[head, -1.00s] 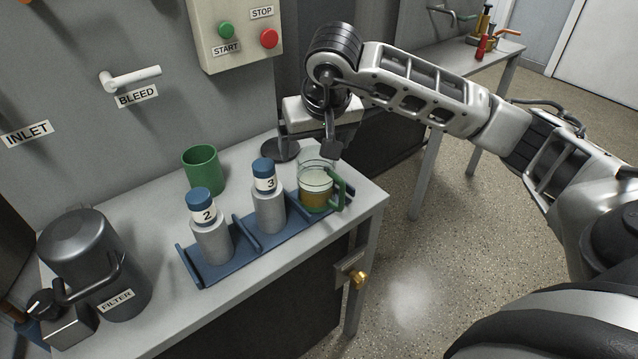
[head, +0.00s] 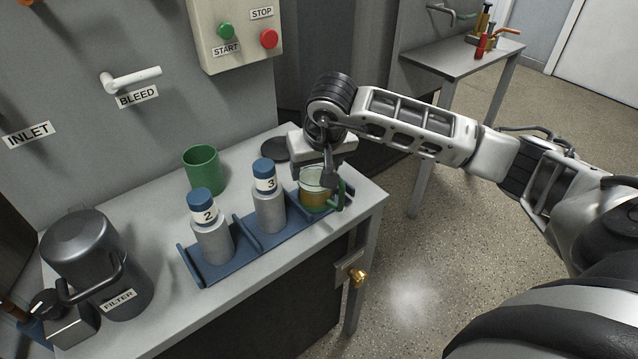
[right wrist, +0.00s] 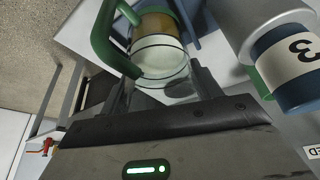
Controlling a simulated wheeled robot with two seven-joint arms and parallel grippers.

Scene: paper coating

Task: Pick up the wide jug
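The wide jug (head: 314,199) is clear glass with a green handle and amber liquid. It stands upright at the right end of the blue rack (head: 221,270), beside bottle 3 (head: 268,206). My right gripper (head: 325,172) is right above and at the jug's rim, partly covering the jug and its handle. In the right wrist view, the two fingers (right wrist: 162,82) are apart, with the jug's rim (right wrist: 160,58) between or just beyond them. I cannot tell whether they touch the glass. My left gripper is not in view.
Bottle 2 (head: 211,232) stands in the rack's left part. A green cup (head: 204,170) stands behind the rack, and a dark round disc (head: 275,149) lies near the wall. A dark filter canister (head: 85,262) is at the left. The table's right edge is close to the jug.

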